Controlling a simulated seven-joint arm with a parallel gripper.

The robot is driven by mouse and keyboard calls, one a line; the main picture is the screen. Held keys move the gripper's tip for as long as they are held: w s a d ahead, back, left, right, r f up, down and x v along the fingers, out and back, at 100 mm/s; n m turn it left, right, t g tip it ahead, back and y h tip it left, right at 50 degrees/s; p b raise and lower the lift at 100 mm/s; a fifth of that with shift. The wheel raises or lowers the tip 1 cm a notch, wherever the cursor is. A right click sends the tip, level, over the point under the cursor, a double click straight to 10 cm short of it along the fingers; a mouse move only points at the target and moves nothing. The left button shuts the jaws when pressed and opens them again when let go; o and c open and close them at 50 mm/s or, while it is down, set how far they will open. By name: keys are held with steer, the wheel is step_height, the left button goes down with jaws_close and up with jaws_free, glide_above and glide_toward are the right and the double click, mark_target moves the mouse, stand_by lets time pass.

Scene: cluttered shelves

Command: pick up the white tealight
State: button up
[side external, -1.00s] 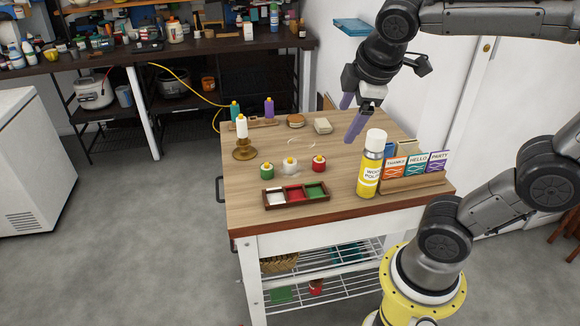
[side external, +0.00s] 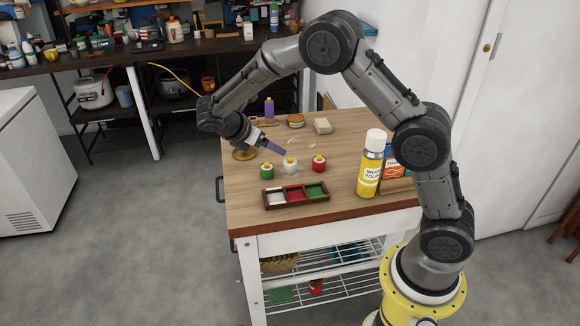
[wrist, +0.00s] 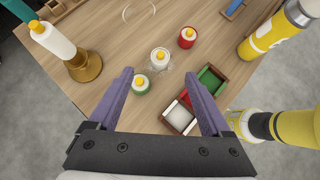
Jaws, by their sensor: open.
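The white tealight (side external: 290,167) stands upright on the wooden table between a green tealight (side external: 267,171) and a red tealight (side external: 319,163). In the wrist view, the white tealight (wrist: 160,62) shows just ahead of the gap between my fingertips, with the green one (wrist: 141,84) beside the left finger and the red one (wrist: 187,38) further off. My gripper (side external: 277,148) is above and behind the white tealight in the side view. My gripper (wrist: 158,77) is open with purple fingers and nothing between them.
A dark tray (side external: 296,204) with white, red and green compartments lies in front of the tealights. A brass candlestick (wrist: 85,67) with a white candle (wrist: 52,40) stands to the left. A yellow spray can (side external: 369,175) and cards are at the right.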

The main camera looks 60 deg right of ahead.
mark_target(289, 159)
steer(key=x, duration=0.8)
steer(key=shift+f, duration=0.2)
steer(key=shift+a+f+x, duration=0.1)
steer(key=shift+x, duration=1.25)
steer(key=shift+a+f+x, duration=0.1)
steer(key=shift+x, duration=1.2)
jaws_close()
steer(key=shift+r, duration=0.1)
